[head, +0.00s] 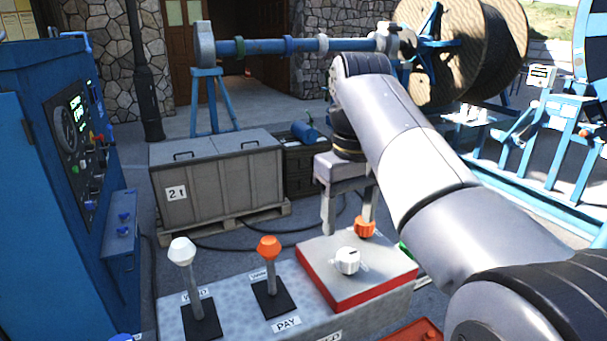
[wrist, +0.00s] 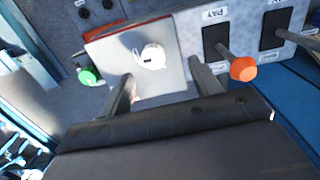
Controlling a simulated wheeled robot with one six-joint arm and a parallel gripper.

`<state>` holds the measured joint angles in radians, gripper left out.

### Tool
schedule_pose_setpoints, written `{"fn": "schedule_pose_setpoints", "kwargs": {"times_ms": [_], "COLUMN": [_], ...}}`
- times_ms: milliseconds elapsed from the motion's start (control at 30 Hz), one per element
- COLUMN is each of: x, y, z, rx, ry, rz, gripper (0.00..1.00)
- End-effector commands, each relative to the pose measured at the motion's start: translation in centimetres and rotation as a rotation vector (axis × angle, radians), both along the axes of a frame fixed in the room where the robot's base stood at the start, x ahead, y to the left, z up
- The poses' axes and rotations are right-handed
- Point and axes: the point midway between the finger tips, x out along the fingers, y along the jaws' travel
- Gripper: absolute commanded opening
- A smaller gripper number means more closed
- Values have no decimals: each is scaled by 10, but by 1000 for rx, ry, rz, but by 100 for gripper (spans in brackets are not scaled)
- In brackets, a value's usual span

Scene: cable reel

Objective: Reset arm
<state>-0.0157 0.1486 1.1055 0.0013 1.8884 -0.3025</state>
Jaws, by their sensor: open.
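My gripper (head: 348,212) hangs pointing down above the back of the control panel in the head view. Its two fingers are apart with nothing between them. In the wrist view my gripper (wrist: 165,85) is open, its fingers on either side below a white knob (wrist: 153,55). That white knob (head: 347,261) sits on a raised red-sided box (head: 390,280). An orange knob (head: 364,227) shows just beside my right fingertip in the head view; I cannot tell whether they touch.
Two levers stand on the panel, one white-topped (head: 182,251) and one orange-topped (head: 269,248). A green button (wrist: 88,76) is beside the box. A blue cabinet (head: 35,200) stands left, a grey crate (head: 225,180) behind, and a large cable reel (head: 490,50) at back right.

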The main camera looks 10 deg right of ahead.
Motion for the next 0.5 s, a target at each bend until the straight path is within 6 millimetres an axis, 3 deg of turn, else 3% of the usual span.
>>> {"fn": "schedule_pose_setpoints", "kwargs": {"times_ms": [500], "x": [8], "y": [-6], "z": [-81], "rx": [-1], "ry": [3], "rz": [-17], "gripper": [60]}}
